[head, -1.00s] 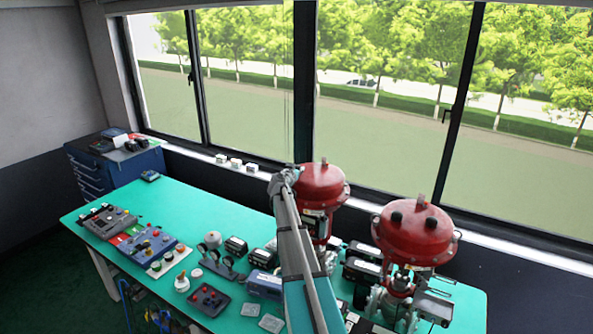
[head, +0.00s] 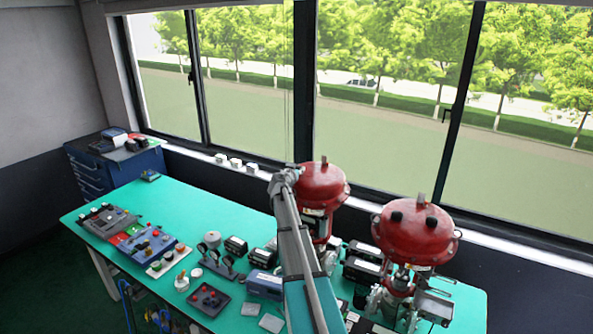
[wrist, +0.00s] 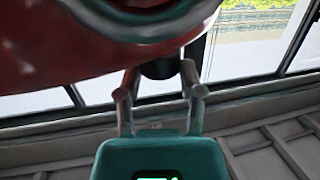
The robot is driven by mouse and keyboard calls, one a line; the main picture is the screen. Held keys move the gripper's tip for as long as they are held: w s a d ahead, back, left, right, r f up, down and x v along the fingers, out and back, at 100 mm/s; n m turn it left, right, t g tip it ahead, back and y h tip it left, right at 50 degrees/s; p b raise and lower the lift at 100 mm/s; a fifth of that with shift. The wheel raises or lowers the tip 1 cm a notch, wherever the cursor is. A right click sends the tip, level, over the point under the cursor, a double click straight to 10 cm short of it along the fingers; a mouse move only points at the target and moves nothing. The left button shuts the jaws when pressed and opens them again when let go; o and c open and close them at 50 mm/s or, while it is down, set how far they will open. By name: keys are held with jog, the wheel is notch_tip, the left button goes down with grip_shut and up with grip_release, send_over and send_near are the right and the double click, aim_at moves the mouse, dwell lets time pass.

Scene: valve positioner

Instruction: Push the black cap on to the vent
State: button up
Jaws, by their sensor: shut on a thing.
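The black cap (wrist: 160,69) is between the fingers of my gripper (wrist: 158,80) in the wrist view, and the gripper is shut on it. The cap is up against or just below the dark underside of a red rounded housing (wrist: 60,55). I cannot tell whether the cap touches it, and the vent itself is hidden. In the head view my arm reaches up to the left red actuator (head: 323,187).
A second red actuator (head: 416,232) with two dark knobs on top stands to the right. The green bench (head: 190,208) carries several devices and control boxes. A window runs close behind the actuators. The bench's back left is mostly clear.

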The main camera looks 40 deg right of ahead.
jog(key=shift+f+b, duration=0.45)
jog(key=shift+f, duration=0.05)
dwell(0.3)
jog(key=o, duration=0.9)
jog(key=shift+c, duration=0.2)
jog(key=shift+r, duration=0.15)
